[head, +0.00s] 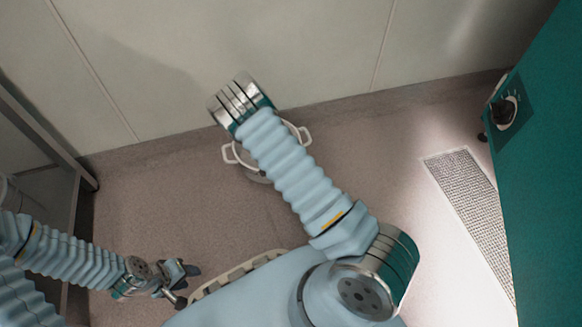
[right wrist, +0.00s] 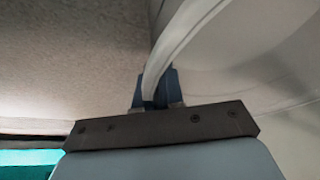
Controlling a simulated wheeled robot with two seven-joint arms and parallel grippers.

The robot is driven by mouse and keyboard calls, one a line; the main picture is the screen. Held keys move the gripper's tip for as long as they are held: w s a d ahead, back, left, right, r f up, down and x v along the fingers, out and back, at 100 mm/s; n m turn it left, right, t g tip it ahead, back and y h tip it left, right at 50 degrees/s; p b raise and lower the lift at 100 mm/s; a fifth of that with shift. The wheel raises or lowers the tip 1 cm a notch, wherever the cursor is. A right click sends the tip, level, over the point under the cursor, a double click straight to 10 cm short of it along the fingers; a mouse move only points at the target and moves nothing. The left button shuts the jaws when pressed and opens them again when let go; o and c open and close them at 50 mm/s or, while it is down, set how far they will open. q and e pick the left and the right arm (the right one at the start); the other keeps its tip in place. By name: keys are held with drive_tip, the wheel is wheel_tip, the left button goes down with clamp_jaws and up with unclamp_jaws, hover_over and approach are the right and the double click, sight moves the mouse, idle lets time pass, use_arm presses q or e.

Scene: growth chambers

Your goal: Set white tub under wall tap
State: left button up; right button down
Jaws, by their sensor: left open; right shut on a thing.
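The white tub (head: 244,157) is on or just above the floor near the wall. It has a looped handle on either side, and my right arm hides most of it in the head view. My right gripper (right wrist: 155,88) is shut on the tub's white rim or handle (right wrist: 186,38) in the right wrist view; which of the two I cannot tell. That gripper is hidden by its arm in the head view. My left gripper (head: 184,281) is open and empty at the lower left, well away from the tub. I cannot make out a wall tap for certain.
A teal cabinet (head: 545,150) stands at the right, with a small dark fitting (head: 503,110) on its side. A floor grate (head: 470,205) lies beside it. A metal-framed rack (head: 60,150) stands at the left. The floor between tub and grate looks clear.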

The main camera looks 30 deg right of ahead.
wheel_tip(320, 180, down, 4)
drive_tip(key=shift+r+b, duration=0.25)
drive_tip(key=shift+b, duration=0.2)
drive_tip(key=shift+w+f, duration=0.1)
drive_tip(key=shift+w, duration=0.1)
drive_tip(key=c, duration=1.3)
unclamp_jaws()
drive_tip(key=shift+o, duration=0.2)
